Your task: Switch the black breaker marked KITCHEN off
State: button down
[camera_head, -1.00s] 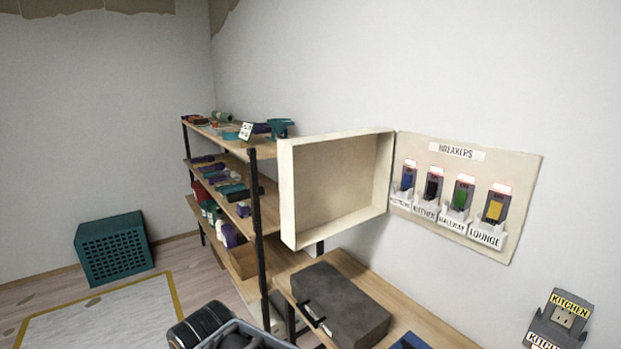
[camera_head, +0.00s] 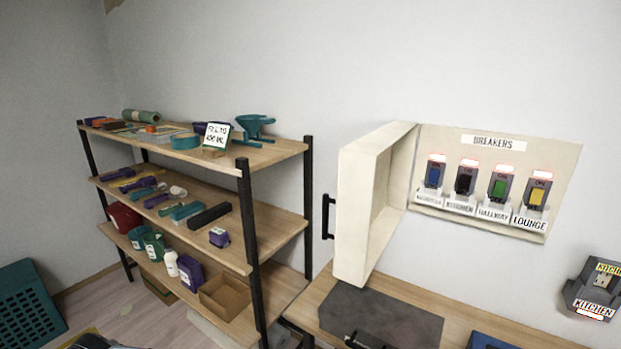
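The breaker panel (camera_head: 562,160) is on the wall at the right, with its cream box door (camera_head: 360,205) swung open to the left. The black breaker (camera_head: 465,179) is second from the left, above a label that reads KITCHEN (camera_head: 459,207). A red light glows above it, as above the others. The blue breaker (camera_head: 433,176) is on its left; the green breaker (camera_head: 499,187) and yellow breaker (camera_head: 537,196) are on its right. My gripper is not in view.
A shelf unit (camera_head: 250,218) with tools and bottles stands left of the door. A bench (camera_head: 470,325) below the panel holds a dark grey case (camera_head: 380,318). A socket labelled KITCHEN (camera_head: 597,288) is at the lower right. A teal crate (camera_head: 28,305) is on the floor at left.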

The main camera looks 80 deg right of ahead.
aim_at(464, 181)
jog(key=i, duration=0.55)
jog(key=z, duration=1.65)
jog(key=k, duration=1.1)
jog(key=z, duration=1.95)
jog(key=i, duration=0.5)
